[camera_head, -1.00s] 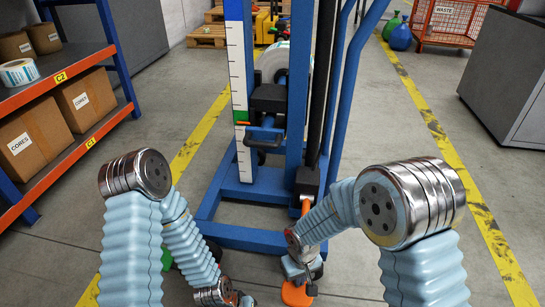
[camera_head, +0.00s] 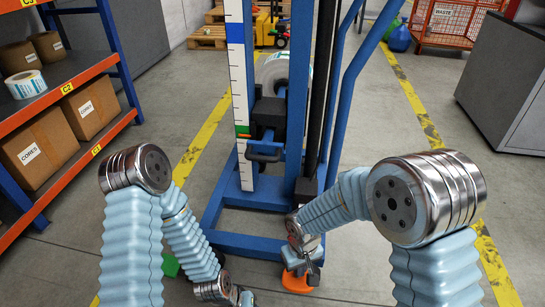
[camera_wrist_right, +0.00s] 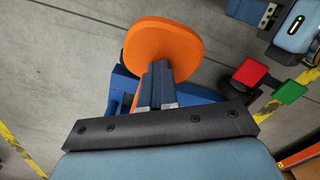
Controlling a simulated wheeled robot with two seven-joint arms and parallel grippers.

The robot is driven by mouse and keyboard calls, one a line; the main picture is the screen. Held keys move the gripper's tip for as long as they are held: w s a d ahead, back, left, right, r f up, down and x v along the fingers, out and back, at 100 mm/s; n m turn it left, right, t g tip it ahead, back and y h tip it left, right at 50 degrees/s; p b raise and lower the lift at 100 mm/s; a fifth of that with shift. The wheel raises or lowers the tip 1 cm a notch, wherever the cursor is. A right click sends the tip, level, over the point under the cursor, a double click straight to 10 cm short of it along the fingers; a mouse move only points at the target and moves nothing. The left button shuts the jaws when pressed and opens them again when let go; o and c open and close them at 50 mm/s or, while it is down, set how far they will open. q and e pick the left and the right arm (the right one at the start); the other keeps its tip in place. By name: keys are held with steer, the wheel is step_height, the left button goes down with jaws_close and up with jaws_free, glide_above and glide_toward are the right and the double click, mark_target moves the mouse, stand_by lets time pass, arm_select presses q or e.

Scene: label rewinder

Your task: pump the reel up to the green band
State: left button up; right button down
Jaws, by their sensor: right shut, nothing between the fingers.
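The blue lifter (camera_head: 300,100) stands ahead, with the reel (camera_head: 272,68) on its carriage (camera_head: 267,108). The white scale has a green band (camera_head: 242,129), an orange mark just below it and a blue band higher up. An orange pad (camera_head: 298,283) is low at the lifter's front. It looks round in the right wrist view (camera_wrist_right: 165,48). My right gripper (camera_head: 306,266) is shut and empty, fingers at the pad's near edge; contact is unclear. My left gripper (camera_head: 243,298) is low, left of the pad, mostly cut off; its fingers are unclear.
A shelf (camera_head: 95,65) with boxes stands at the left. A grey cabinet (camera_head: 515,85) and red waste cage (camera_head: 450,20) stand at the right. The right wrist view shows a red pad (camera_wrist_right: 250,72) and green pad (camera_wrist_right: 291,92). Open floor surrounds the lifter.

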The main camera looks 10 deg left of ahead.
step_height(320, 180, up, 4)
steer(key=shift+f+p, duration=0.15)
steer(key=shift+p, duration=0.55)
arm_select(q)
steer(key=shift+d+v, duration=0.25)
steer(key=shift+v, duration=0.95)
steer(key=shift+w, duration=0.15)
arm_select(e)
steer(key=shift+f, duration=0.1)
arm_select(q)
step_height(320, 180, up, 5)
steer(key=p, duration=0.4)
steer(key=shift+p, duration=0.4)
arm_select(e)
step_height(320, 180, up, 7)
